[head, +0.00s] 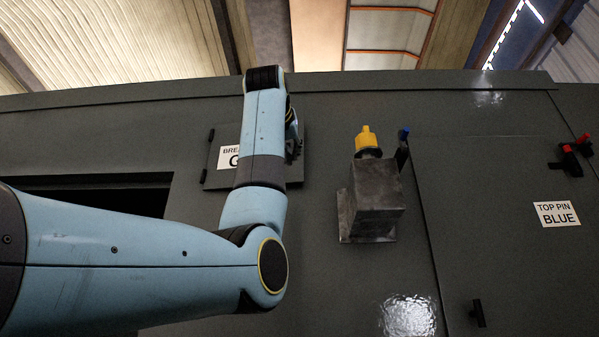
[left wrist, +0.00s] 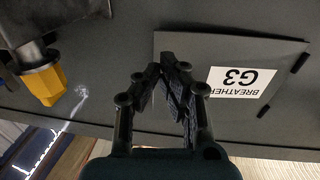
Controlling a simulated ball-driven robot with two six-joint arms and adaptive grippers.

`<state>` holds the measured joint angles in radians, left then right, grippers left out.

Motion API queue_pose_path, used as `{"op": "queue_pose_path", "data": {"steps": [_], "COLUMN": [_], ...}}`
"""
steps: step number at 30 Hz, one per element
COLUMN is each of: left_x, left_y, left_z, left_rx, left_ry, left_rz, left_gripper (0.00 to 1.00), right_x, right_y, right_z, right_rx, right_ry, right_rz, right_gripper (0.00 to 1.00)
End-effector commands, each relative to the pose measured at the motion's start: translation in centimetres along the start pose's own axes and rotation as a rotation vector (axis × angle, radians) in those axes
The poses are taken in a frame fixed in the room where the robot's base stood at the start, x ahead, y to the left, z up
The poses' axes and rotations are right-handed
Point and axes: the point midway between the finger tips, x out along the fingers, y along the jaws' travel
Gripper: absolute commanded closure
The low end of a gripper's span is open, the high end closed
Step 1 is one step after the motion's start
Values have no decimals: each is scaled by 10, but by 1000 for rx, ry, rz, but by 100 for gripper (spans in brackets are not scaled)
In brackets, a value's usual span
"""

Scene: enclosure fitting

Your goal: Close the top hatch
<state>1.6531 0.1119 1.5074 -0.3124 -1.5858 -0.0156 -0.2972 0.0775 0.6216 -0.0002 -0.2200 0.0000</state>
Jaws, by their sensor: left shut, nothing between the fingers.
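The hatch is a dark grey plate (head: 293,174) on the upper part of the enclosure wall, with a white label reading "BREATHER G3" in the left wrist view. Two small black hinges show along its left side in the head view. My left arm covers much of it there. In the left wrist view the hatch (left wrist: 190,50) lies just beyond my left gripper (left wrist: 168,75), whose fingers are shut and empty near its free edge. Whether they touch it, and whether the hatch is fully flush, I cannot tell. My left gripper (head: 296,143) is mostly hidden behind my wrist in the head view.
A grey metal block (head: 372,205) with a yellow cap (head: 367,140) juts out right of the hatch. A blue-tipped pin (head: 403,148) and red-tipped pins (head: 572,155) sit further right, near a "TOP PIN BLUE" label (head: 557,214). A dark rectangular opening (head: 100,188) lies lower left.

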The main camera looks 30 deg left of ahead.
Motion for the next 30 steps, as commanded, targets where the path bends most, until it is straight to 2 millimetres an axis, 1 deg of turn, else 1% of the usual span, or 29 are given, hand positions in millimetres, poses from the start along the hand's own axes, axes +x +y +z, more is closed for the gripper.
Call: {"op": "queue_pose_path", "data": {"steps": [1, 5, 9, 12, 15, 21, 30], "left_x": [11, 40, 69, 86, 97, 108, 109], "left_y": [-1, -1, -1, 0, 0, 0, 0], "left_z": [-5, -6, -5, -5, -4, -2, 0], "left_rx": [2, 1, 0, 1, -1, -1, -2], "left_ry": [-3, -3, -3, -3, -1, 1, 1], "left_rz": [-2, -2, -1, -1, -1, 0, 0], "left_gripper": [100, 100, 100, 100, 100, 100, 100], "right_x": [-11, -27, -42, -54, -61, -66, -65], "right_y": [1, 2, 4, 4, 5, 7, 8], "right_z": [-6, -12, -8, -2, 1, -2, -4], "right_rx": [0, 1, 0, 0, -1, -1, -1], "right_ry": [8, 14, 6, -5, -10, -8, -4], "right_rz": [0, 0, 1, 0, 1, 2, 3], "right_gripper": [2, 2, 2, 2, 2, 2, 2]}}
